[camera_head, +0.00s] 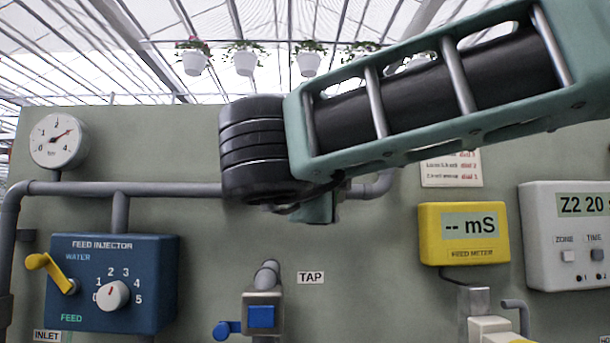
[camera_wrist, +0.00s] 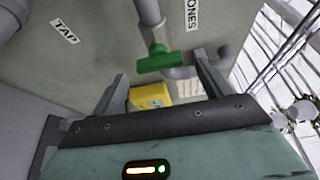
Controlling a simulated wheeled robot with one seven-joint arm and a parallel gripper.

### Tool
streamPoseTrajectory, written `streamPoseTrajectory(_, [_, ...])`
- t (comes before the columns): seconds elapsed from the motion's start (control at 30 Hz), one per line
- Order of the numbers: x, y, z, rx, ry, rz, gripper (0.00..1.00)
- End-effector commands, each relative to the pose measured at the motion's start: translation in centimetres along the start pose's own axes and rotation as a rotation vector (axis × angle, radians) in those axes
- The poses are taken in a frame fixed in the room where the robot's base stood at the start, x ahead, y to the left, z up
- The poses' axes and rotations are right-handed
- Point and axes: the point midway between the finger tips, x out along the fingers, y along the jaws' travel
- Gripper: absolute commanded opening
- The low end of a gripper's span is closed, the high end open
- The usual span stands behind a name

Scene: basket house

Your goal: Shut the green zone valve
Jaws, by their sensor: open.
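The green zone valve shows in the wrist view as a green bar handle (camera_wrist: 160,60) on a grey pipe fitting. The bar lies roughly crosswise to the straight grey pipe (camera_wrist: 149,12) that runs to it. My gripper (camera_wrist: 161,68) is open, with one finger on the left and one on the right of the handle in that view. Neither finger appears to touch the handle, though the depth gap is hard to judge. In the head view my arm hides the valve and most of my gripper.
The panel carries a blue feed injector (camera_head: 112,283) with a yellow lever, a tap with a blue handle (camera_head: 227,329), a yellow feed meter (camera_head: 464,234) and a white controller box (camera_head: 568,235). A grey pipe (camera_head: 150,189) and a gauge (camera_head: 58,140) are at left.

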Motion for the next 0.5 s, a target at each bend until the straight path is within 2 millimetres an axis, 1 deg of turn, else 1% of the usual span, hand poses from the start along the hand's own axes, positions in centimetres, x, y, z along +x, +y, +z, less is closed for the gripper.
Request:
streamPoseTrajectory(0.03, [-1.4,0.1,0.1,0.000,-0.005,0.000,0.78])
streamPoseTrajectory(0.3, [-7.8,0.1,0.1,0.000,-0.004,0.000,0.78])
streamPoseTrajectory(0.5, [-11.4,0.1,0.1,0.000,-0.003,0.001,0.78])
